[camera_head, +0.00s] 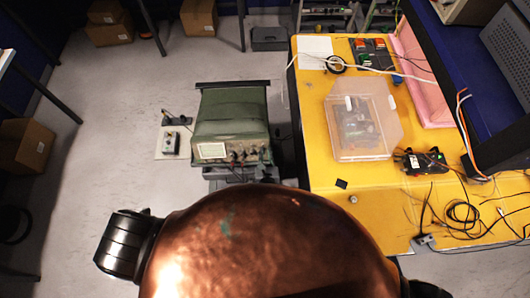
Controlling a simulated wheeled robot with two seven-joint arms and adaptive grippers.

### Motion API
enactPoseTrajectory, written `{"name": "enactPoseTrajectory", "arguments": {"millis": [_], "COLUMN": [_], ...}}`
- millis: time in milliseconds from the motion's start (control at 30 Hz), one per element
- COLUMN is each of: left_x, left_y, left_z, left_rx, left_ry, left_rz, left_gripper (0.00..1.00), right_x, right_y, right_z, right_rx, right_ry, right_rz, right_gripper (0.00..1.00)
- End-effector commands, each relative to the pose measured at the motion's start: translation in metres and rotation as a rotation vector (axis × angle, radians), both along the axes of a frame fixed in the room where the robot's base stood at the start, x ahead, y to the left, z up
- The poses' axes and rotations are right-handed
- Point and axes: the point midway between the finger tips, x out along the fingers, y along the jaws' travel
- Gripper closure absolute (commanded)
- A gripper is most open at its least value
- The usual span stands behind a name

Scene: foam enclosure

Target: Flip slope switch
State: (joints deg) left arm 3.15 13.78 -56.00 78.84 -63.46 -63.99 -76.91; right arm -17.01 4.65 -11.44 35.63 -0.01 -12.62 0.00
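A green-grey bench instrument (230,115) stands left of the yellow table, its front panel facing me. The panel has a pale screen (212,151) on the left and several dark knobs (250,155) on the right. The slope switch is too small to make out among them. The black ribbed end of my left arm (125,246) shows at the lower left, apart from the instrument. Its fingers cannot be made out, nor whether they are open. My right gripper does not show. The lower middle of the view is blocked.
A yellow table (320,185) on the right bears a clear plastic case (362,122), electronics and loose cables (460,215). A small grey box (171,143) sits on a pale board left of the instrument. Cardboard boxes (25,145) stand at the left.

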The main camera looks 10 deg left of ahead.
Motion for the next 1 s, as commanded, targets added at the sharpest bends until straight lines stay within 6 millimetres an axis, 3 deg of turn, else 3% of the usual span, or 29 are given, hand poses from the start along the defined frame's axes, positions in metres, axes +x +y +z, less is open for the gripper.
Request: {"name": "enactPoseTrajectory", "arguments": {"millis": [467, 1000], "left_x": [-0.006, -0.092], "left_y": [-0.001, -0.026], "left_z": [0.002, 0.039], "left_rx": [0.001, -0.001], "left_ry": [0.000, 0.002], "left_rz": [0.001, 0.001], "left_gripper": [0.87, 0.87], "right_x": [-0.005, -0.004], "right_y": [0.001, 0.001], "right_z": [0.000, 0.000], "right_rx": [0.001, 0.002], "right_ry": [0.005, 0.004], "right_rz": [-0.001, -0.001], "right_gripper": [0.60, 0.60]}}
